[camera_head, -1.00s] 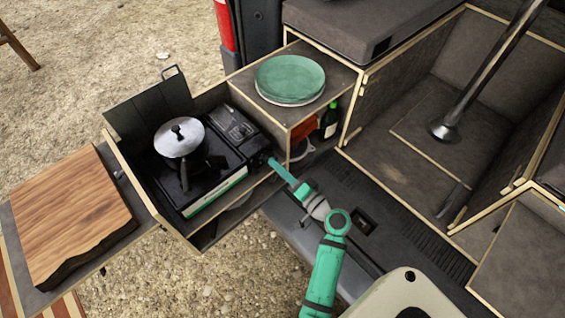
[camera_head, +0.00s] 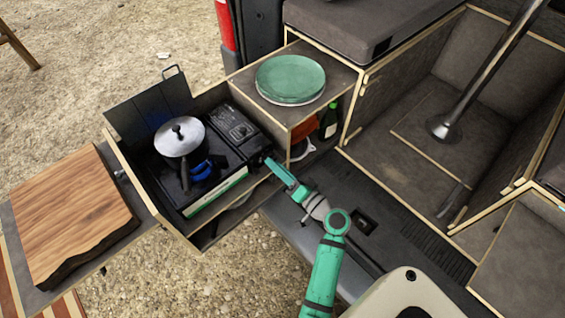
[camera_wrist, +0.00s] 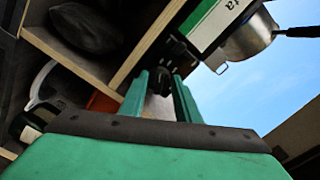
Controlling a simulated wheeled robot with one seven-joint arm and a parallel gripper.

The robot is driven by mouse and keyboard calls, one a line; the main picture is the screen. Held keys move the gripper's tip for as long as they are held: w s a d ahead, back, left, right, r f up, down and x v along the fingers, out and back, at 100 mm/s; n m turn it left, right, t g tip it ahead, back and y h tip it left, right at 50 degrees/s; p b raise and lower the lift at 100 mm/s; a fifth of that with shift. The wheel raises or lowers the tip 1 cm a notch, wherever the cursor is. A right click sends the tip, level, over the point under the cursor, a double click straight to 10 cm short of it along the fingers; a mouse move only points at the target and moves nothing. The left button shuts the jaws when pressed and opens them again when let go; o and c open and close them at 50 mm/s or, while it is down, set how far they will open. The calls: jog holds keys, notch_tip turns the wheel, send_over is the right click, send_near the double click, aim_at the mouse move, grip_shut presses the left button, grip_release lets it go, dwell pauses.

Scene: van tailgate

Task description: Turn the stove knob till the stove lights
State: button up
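The camping stove (camera_head: 216,192) sits in the pull-out box, black with a white and green front panel; that panel also shows in the wrist view (camera_wrist: 215,22). A lidded metal pot (camera_head: 179,138) stands on its burner. A blue flame (camera_head: 203,170) glows under the pot, so the stove is lit. My gripper (camera_head: 267,162) is at the stove's right end. In the wrist view, the green fingers (camera_wrist: 160,88) stand on both sides of the dark stove knob (camera_wrist: 160,80) and look closed on it. The knob is hidden in the head view.
Green plates (camera_head: 290,79) sit on the cabinet above a shelf with a green bottle (camera_head: 329,121). A wooden cutting board (camera_head: 70,215) lies on the left side table. The box's wooden edges are close around my gripper.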

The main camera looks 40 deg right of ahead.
jog(key=shift+s+d, duration=0.1)
jog(key=shift+d, duration=0.05)
jog(key=s, duration=1)
jog(key=shift+s+d, duration=0.35)
jog(key=shift+w, duration=0.1)
dwell(0.7)
dwell(0.8)
